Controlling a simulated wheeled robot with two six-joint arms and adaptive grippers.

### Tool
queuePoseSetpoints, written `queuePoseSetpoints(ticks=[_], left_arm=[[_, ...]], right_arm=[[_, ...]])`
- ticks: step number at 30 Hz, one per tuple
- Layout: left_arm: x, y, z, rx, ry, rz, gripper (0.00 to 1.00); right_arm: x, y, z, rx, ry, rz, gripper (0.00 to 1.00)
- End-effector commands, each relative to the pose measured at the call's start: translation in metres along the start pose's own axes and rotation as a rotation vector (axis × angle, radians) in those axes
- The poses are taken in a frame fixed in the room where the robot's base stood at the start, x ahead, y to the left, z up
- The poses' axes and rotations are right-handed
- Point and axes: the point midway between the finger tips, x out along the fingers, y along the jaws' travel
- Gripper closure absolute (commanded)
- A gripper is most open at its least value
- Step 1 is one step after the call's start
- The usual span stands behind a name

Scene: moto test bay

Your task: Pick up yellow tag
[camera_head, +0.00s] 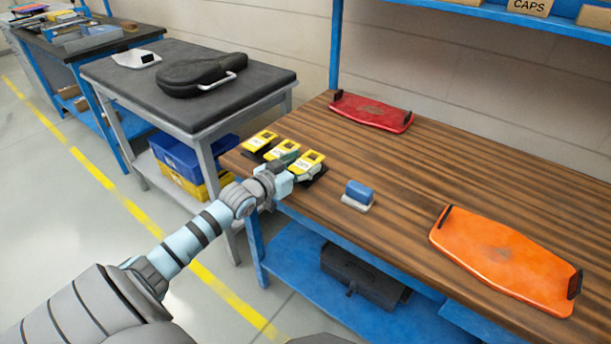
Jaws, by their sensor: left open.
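Three yellow tags with dark and pale markings sit in a row at the left end of the wooden bench: a left one (260,140), a middle one (283,151) and a right one (309,161). Dark parts show under them. My left gripper (283,181) is open at the bench's near left edge, just in front of the middle and right tags. It hides part of what lies below them. I cannot tell whether it touches a tag. My right gripper is out of view.
The wooden bench (400,178) holds a blue block with a pale base (358,195), a red tray (371,112) and an orange tray (500,260). A black-topped table (130,85) with a black case (200,75) stands left.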

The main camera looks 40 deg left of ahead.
Motion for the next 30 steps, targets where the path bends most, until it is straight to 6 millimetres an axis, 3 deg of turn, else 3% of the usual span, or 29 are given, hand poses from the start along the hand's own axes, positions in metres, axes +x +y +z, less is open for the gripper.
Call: queuePoseSetpoints(ticks=[1, 2, 10, 15, 25, 30], left_arm=[[0.011, 0.0, 0.007, -0.003, 0.004, -0.003, 0.47], [0.016, -0.001, 0.006, -0.003, 0.003, -0.003, 0.47], [0.021, -0.001, 0.0, 0.001, 0.0, -0.001, 0.48], [0.021, -0.001, 0.0, 0.001, 0.0, -0.001, 0.75], [0.02, 0.0, -0.002, 0.001, 0.0, -0.001, 0.77], [0.016, -0.001, -0.022, 0.003, 0.001, -0.001, 0.77]], right_arm=[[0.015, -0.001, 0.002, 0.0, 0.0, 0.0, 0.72], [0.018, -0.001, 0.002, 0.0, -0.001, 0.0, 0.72], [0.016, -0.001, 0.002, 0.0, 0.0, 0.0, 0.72], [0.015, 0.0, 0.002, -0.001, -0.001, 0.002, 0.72], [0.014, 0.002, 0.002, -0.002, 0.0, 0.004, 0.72], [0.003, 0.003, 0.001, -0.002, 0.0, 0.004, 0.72]])
